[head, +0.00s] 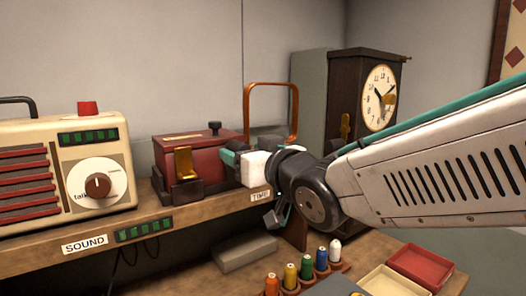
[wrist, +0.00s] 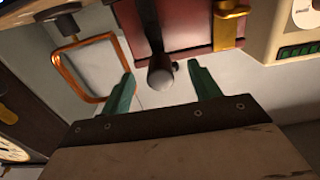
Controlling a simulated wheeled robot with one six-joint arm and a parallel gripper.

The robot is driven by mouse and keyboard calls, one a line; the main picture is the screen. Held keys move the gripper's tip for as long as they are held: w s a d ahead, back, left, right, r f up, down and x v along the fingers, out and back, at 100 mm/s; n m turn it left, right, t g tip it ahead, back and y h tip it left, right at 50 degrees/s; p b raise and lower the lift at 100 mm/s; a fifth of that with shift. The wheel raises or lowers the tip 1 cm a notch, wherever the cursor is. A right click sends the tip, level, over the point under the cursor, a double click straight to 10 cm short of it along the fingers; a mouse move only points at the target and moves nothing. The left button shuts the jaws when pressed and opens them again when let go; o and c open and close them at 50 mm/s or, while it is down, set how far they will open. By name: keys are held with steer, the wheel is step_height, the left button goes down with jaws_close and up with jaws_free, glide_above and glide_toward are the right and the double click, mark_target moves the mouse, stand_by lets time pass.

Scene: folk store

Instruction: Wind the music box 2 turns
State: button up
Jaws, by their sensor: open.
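The music box is a dark red box (head: 200,152) on the wooden shelf, with a brass piece (head: 185,165) on its front and a black knob on its lid. In the wrist view the red box (wrist: 190,28) is at the top, and a dark crank or key with a grey rounded end (wrist: 161,76) sticks out from its side. My gripper (head: 232,155) is at the box's right side. Its green fingers are apart in the wrist view (wrist: 160,70), one on each side of the rounded end, with gaps visible. In the head view my gripper hides that crank.
A cream radio (head: 88,165) with a dial stands left of the box. A copper-coloured loop frame (head: 271,86) and a dark clock (head: 345,90) stand to the right. Thread spools (head: 305,268) and a red tray (head: 420,265) are on the lower surface.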

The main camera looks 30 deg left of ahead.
steer(key=v, duration=0.6)
steer(key=shift+d, duration=0.25)
steer(key=shift+s, duration=0.15)
stand_by(0.3)
steer(key=w+d+f+m+g+h, duration=0.1)
steer(key=w+d+f+m+h, duration=0.1)
steer(key=d+f+h, duration=0.85)
steer(key=s+d+f+m+g+h, duration=0.15)
steer(key=d+f, duration=0.45)
steer(key=d, duration=0.7)
steer(key=s+d+m+g+h, duration=0.1)
steer(key=s+d+m, duration=0.2)
steer(key=d, duration=0.5)
steer(key=s+d+f+m+g+h, duration=0.1)
steer(key=s+d+m+g, duration=0.1)
steer(key=s+d, duration=0.4)
steer(key=s+d+m+g+h, duration=0.1)
steer(key=s+d+m, duration=0.3)
steer(key=d, duration=0.7)
steer(key=shift+s+d+f+h, duration=0.25)
steer(key=shift+s+h, duration=0.25)
steer(key=shift+s, duration=0.15)
